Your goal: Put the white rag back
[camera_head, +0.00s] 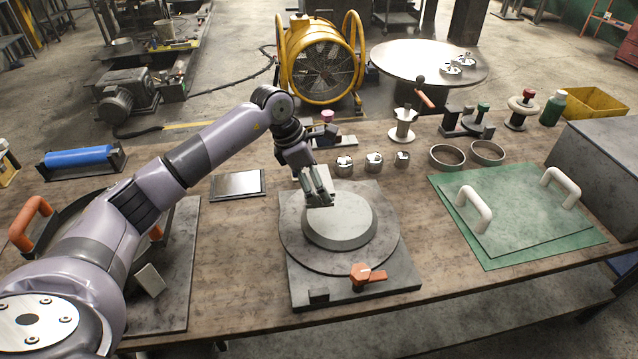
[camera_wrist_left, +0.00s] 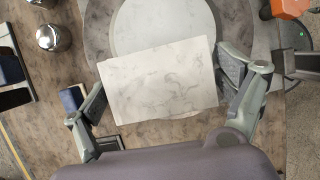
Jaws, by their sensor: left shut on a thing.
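The white rag (camera_wrist_left: 155,80) is a flat pale rectangle with grey smudges in the left wrist view. My left gripper (camera_head: 318,197) is shut on it, with one finger at each side of it. In the head view the rag (camera_head: 303,176) shows only as a small pale patch beside the fingers. Rag and gripper are over the back-left part of a pale round disc (camera_head: 345,222) on a dark turntable (camera_head: 295,250). I cannot tell whether the rag touches the disc. My right gripper is not in view.
The turntable has an orange handle (camera_head: 366,274) at its front. A dark flat plate (camera_head: 237,185) lies to its left. Small metal pots (camera_head: 344,165) stand behind it. A green mat (camera_head: 540,245) with a white-handled plate lies at right. The wood between turntable and mat is clear.

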